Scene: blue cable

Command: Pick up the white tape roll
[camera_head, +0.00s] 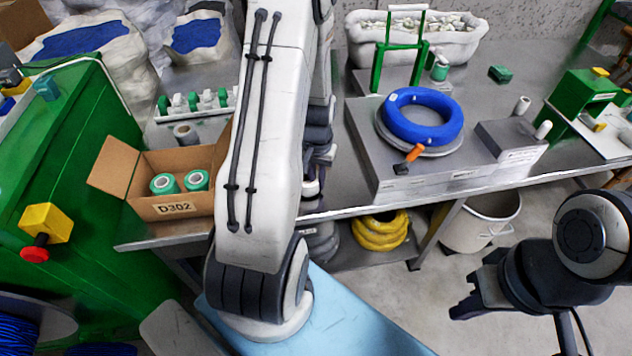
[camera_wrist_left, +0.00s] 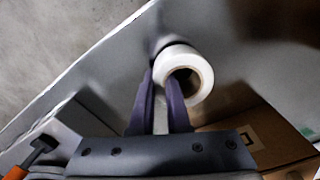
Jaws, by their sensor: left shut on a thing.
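The white tape roll (camera_wrist_left: 202,76) shows in the left wrist view at the fingertips of my left gripper (camera_wrist_left: 162,82). The gripper is shut on the roll, with the roll's round open end turned toward the lower right. In the head view my left arm hides this gripper and the held roll. My right gripper (camera_head: 466,288) is at the lower right of the head view, in front of the table, open and empty.
A cardboard box (camera_head: 174,209) with green rolls stands left of my arm; it also shows in the left wrist view (camera_wrist_left: 265,135). A blue cable coil (camera_head: 423,117) lies on a grey block (camera_head: 366,140) right of the arm. A bin (camera_head: 480,225) stands below the table.

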